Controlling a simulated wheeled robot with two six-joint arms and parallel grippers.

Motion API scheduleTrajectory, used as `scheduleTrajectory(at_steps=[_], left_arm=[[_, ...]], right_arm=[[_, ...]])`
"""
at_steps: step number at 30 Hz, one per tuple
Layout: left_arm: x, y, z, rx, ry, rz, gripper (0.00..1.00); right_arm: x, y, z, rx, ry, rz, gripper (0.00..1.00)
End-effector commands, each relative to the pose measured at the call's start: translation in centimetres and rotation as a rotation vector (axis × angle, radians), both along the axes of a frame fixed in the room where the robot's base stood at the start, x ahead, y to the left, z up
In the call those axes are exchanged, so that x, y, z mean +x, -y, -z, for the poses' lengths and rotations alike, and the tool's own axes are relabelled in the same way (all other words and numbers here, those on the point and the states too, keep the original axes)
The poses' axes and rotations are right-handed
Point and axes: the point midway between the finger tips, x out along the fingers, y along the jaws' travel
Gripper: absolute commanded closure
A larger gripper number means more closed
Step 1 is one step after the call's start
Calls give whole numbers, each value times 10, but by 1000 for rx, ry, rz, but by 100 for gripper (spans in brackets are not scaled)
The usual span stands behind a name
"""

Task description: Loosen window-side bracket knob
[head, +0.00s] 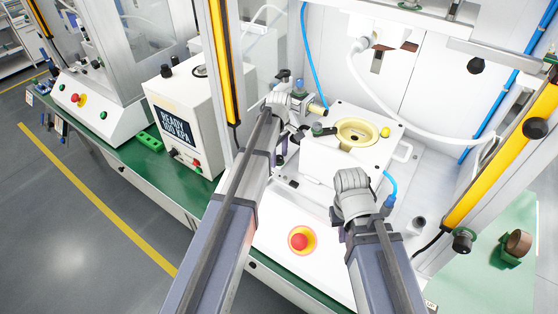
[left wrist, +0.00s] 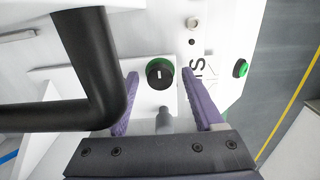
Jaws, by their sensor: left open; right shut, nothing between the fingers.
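In the left wrist view, a round black knob (left wrist: 160,73) with a green ring and a white mark sits on a white panel, between the two purple fingers of my left gripper (left wrist: 158,95). The fingers are apart, and no contact with the knob shows. In the head view my left gripper (head: 283,150) is left of the white press fixture (head: 345,155), its fingers partly hidden by my arm. My right gripper (head: 340,234) is low in front of the fixture, mostly hidden by its wrist. Black knobs are on the right frame (head: 535,128) and lower right (head: 464,241). I cannot tell which is the window-side bracket knob.
A thick black bar (left wrist: 92,70) crosses beside the left gripper in the left wrist view. A green button (left wrist: 240,68) is to the right. In the head view, a red button (head: 299,241) lies between my arms, and a white hose (head: 385,113) hangs behind the fixture.

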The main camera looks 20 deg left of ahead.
Motion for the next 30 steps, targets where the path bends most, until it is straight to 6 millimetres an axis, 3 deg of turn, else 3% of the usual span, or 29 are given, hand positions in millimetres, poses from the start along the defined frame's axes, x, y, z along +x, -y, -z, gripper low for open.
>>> scheduleTrajectory(at_steps=[7, 25, 30], left_arm=[[0, 0, 0, 0, 0, 0, 31], [0, 0, 0, 0, 0, 0, 98], [0, 0, 0, 0, 0, 0, 100]], right_arm=[[0, 0, 0, 0, 0, 0, 100], [0, 0, 0, 0, 0, 0, 100], [0, 0, 0, 0, 0, 0, 100]])
